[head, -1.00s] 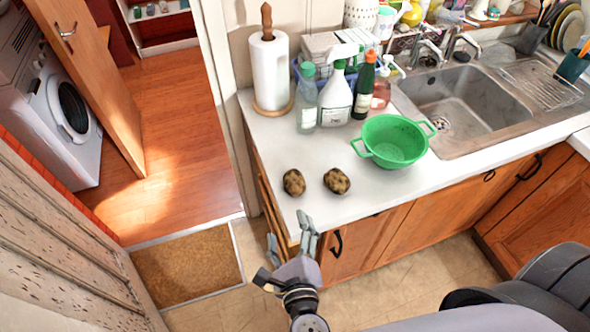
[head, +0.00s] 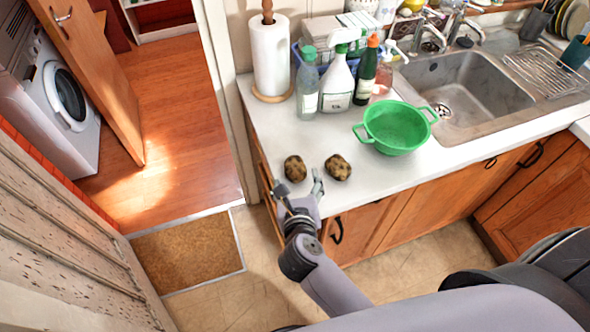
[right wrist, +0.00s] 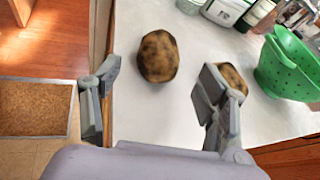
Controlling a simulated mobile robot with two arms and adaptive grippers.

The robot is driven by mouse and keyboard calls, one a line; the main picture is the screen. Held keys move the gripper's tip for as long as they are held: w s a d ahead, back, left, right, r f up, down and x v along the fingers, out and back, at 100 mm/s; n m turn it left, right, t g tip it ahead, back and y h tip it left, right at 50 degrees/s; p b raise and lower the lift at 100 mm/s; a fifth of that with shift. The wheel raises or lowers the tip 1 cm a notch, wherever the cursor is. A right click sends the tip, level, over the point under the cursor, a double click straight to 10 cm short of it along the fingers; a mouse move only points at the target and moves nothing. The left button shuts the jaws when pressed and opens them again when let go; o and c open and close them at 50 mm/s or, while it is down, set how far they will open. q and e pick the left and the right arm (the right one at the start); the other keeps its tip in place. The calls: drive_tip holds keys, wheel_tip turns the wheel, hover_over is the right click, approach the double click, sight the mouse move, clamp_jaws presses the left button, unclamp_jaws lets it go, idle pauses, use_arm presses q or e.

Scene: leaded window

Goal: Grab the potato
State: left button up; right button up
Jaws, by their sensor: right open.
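Two brown, dark-speckled potatoes lie on the white counter near its front left corner. The left potato (head: 295,168) shows in the right wrist view (right wrist: 158,56) ahead of the gap between my fingers. The right potato (head: 338,167) is partly hidden behind a finger in the right wrist view (right wrist: 233,77). My right gripper (head: 299,186) is open and empty at the counter's front edge, just short of the left potato. It also shows in the right wrist view (right wrist: 155,92), with the fingers wide apart. My left gripper is not in view.
A green colander (head: 395,127) stands right of the potatoes, before the sink (head: 470,88). Bottles (head: 337,84) and a paper towel roll (head: 270,55) stand behind. Wooden cabinets (head: 375,226) lie below the counter. Bare counter surrounds the potatoes.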

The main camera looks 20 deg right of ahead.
sight(295, 175)
drive_tip(key=b+x, duration=0.2)
drive_tip(key=x, duration=0.3)
drive_tip(key=shift+w+f, duration=0.1)
drive_tip(key=shift+w, duration=0.15)
drive_tip(key=shift+s, duration=0.1)
drive_tip(key=shift+c, duration=0.5)
drive_tip(key=c, duration=1.2)
